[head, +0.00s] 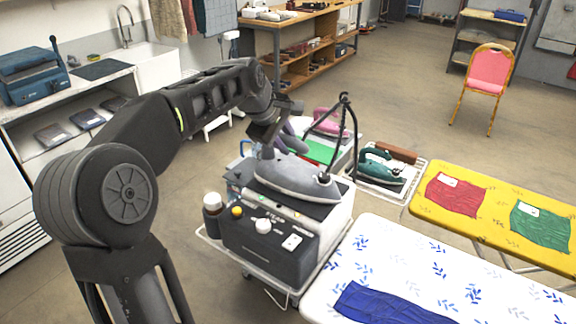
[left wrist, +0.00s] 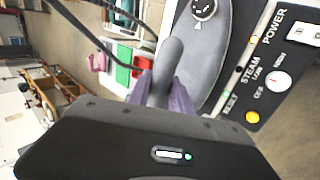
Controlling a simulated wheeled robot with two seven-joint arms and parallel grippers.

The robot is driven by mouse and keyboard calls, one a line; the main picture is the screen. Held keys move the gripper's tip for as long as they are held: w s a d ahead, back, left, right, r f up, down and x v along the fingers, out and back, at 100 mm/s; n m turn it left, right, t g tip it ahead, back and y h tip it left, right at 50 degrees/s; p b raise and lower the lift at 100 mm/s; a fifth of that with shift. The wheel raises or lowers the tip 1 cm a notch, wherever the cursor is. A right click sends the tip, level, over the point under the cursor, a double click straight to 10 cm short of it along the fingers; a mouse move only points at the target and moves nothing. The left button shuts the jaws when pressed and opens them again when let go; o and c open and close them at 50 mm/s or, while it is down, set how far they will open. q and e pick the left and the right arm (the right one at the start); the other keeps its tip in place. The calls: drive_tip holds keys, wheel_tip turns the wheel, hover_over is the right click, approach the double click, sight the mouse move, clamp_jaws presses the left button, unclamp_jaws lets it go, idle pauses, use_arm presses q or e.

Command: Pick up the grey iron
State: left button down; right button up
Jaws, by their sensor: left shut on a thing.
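The grey iron (head: 298,179) rests on top of the steam station (head: 268,238), or just above it; I cannot tell which. In the left wrist view the iron (left wrist: 205,62) has its body to the right and its handle running between my fingers. My left gripper (head: 279,140) is shut on the iron's handle, coming from behind and above. The left wrist view shows its purple-grey fingers (left wrist: 162,95) on both sides of the handle. The iron's cord rises to a black stand around it. My right gripper is in neither view.
A green iron (head: 382,168) sits on a white rack to the right, and a pink iron (head: 333,122) stands behind. A white patterned ironing board (head: 400,255) is close at front right, a yellow one (head: 500,205) beyond. A dark bottle (head: 212,218) stands left of the station.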

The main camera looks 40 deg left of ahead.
use_arm(q)
drive_tip(key=shift+r, duration=5.15)
